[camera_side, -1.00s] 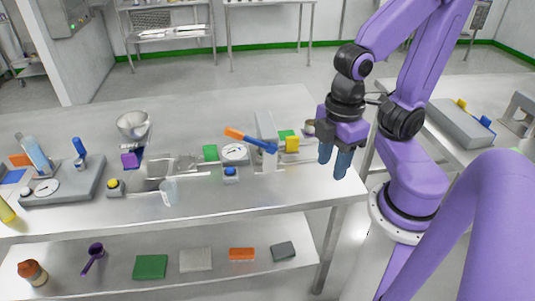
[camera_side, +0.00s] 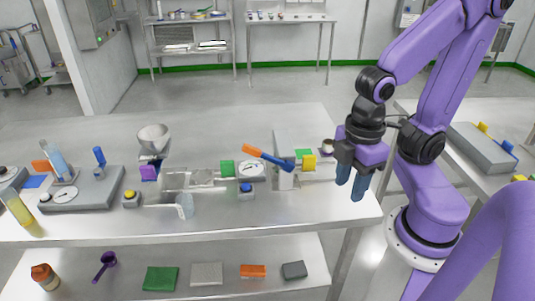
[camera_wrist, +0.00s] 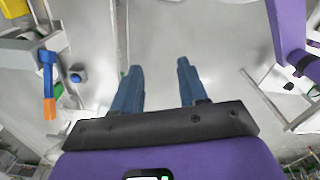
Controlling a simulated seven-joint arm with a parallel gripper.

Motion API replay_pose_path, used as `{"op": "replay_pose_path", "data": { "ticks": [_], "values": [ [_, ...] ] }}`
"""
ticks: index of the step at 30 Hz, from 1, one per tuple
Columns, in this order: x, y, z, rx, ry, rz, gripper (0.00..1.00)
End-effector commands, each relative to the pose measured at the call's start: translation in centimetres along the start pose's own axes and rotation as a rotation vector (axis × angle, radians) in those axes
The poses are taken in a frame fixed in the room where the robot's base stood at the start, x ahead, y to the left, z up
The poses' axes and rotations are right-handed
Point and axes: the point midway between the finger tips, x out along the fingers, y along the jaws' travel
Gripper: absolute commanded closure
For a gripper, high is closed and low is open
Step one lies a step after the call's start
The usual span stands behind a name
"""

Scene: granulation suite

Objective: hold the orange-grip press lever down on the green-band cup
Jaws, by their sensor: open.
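The press lever (camera_side: 275,160) is a blue bar with an orange grip (camera_side: 254,151), tilted with its grip end up, on a grey press stand (camera_side: 286,180) near the right part of the bench. In the wrist view the lever (camera_wrist: 47,70) lies at the left, its orange grip (camera_wrist: 50,108) toward the bottom. My gripper (camera_side: 351,190) is open and empty, right of the press and apart from it. Its two blue fingers also show in the wrist view (camera_wrist: 159,75), with nothing between them.
A hopper (camera_side: 153,140) stands farther left. The bench front (camera_side: 300,215) is clear.

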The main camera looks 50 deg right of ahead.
Motion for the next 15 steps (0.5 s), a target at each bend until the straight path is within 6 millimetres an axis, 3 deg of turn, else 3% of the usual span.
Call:
{"op": "replay_pose_path", "data": {
  "ticks": [6, 10, 15],
  "values": [
    [0.0, 0.0, 0.0, 0.000, 0.000, 0.000, 0.57],
    [0.0, 0.1, -0.1, 0.014, 0.001, -0.003, 1.00],
    [-0.2, 1.1, -0.8, 0.120, 0.013, -0.027, 1.00]
  ]
}}
